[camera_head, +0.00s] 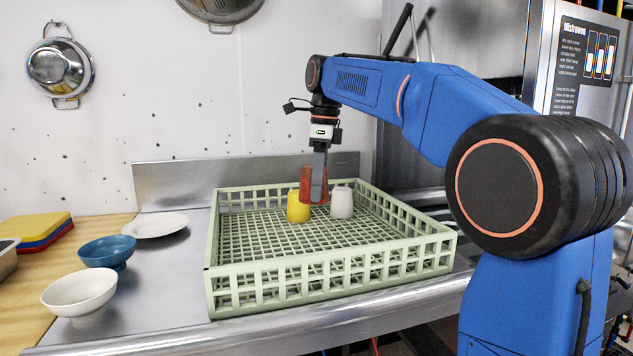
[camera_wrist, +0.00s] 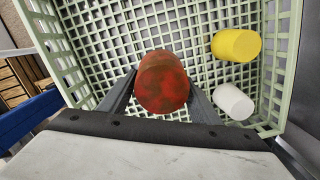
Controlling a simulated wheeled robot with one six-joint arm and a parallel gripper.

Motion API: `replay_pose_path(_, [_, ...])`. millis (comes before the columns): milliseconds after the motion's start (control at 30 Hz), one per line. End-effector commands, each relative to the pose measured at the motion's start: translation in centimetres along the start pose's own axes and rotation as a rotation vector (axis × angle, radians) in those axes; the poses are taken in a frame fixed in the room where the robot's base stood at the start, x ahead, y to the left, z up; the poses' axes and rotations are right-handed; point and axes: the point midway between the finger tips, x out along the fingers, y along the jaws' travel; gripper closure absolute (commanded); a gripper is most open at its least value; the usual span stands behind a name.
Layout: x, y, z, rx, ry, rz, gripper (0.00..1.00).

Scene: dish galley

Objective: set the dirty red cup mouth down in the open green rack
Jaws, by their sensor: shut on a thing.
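The dirty red cup (camera_head: 306,184) is between the fingers of my gripper (camera_head: 318,180), which is shut on it. In the wrist view the red cup (camera_wrist: 163,84) shows its closed, brown-stained base toward the camera, so its mouth faces down. The fingers (camera_wrist: 160,98) flank it on both sides. The cup is over the inside of the open green rack (camera_head: 330,274), close to the yellow and white cups. Its rim is partly hidden, and I cannot tell whether it touches the rack floor.
In the rack stand a yellow cup (camera_head: 297,208) and a white cup (camera_head: 342,203); much of the grid floor is clear. Left of the rack are a white plate (camera_head: 157,225), a blue bowl (camera_head: 106,252) and a white bowl (camera_head: 79,292). A metal backsplash (camera_head: 180,185) rises behind.

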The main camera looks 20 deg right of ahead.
Motion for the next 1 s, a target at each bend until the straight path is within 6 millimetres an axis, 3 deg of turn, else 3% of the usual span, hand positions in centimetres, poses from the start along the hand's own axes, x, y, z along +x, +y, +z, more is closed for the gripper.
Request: replay_pose_path(1000, [9.6, 0.0, -0.9, -0.001, 0.001, -0.001, 0.65])
